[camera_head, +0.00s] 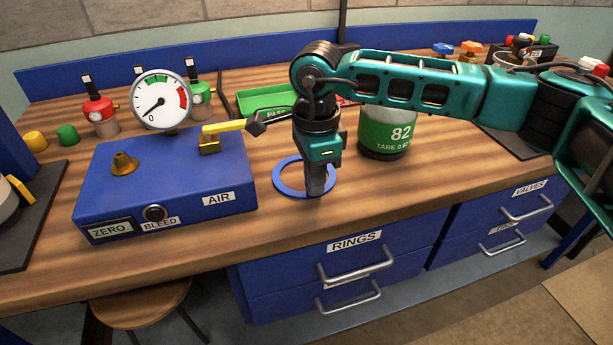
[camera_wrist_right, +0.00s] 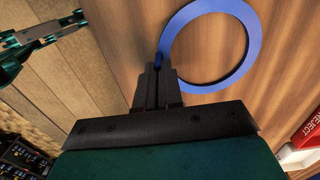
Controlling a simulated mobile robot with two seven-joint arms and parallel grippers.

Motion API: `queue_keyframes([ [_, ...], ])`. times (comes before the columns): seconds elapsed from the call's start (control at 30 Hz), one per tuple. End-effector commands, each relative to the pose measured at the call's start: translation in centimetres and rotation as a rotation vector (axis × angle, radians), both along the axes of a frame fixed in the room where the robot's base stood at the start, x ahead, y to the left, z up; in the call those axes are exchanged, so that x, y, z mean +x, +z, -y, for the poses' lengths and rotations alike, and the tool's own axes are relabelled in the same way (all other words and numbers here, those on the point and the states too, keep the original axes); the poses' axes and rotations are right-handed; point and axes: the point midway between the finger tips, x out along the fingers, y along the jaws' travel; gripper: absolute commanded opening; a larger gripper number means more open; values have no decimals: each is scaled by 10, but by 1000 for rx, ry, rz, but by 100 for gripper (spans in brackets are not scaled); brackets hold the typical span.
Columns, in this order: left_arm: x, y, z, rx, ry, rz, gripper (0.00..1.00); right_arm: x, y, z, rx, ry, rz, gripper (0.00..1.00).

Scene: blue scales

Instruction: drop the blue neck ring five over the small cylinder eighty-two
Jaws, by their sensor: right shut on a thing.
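The blue neck ring (camera_head: 279,180) is a flat ring near the front of the workbench. My right gripper (camera_head: 316,190) points down and is shut on the ring's near edge. In the right wrist view the ring (camera_wrist_right: 247,63) sticks out from the closed fingertips (camera_wrist_right: 159,68), and wood shows through its hole. I cannot tell how far the ring is above the bench. The small cylinder marked 82 (camera_head: 388,133) stands upright with a green label, to the right of the ring and farther back. My right arm hides its top. My left gripper is not in view.
A blue AIR box (camera_head: 165,185) with a yellow-handled valve (camera_head: 225,127) and a gauge (camera_head: 160,99) stands on the left. A green PASS tray (camera_head: 266,97) and a red REJECT tray (camera_wrist_right: 311,130) are near. Blue drawers (camera_head: 340,265) lie below the front edge.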

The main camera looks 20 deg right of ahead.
Motion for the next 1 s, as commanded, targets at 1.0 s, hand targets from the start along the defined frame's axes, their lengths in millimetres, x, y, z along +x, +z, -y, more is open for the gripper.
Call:
queue_keyframes([
  [1.0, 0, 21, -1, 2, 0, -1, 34, 0, 40, 0, 1, 0, 0, 0],
])
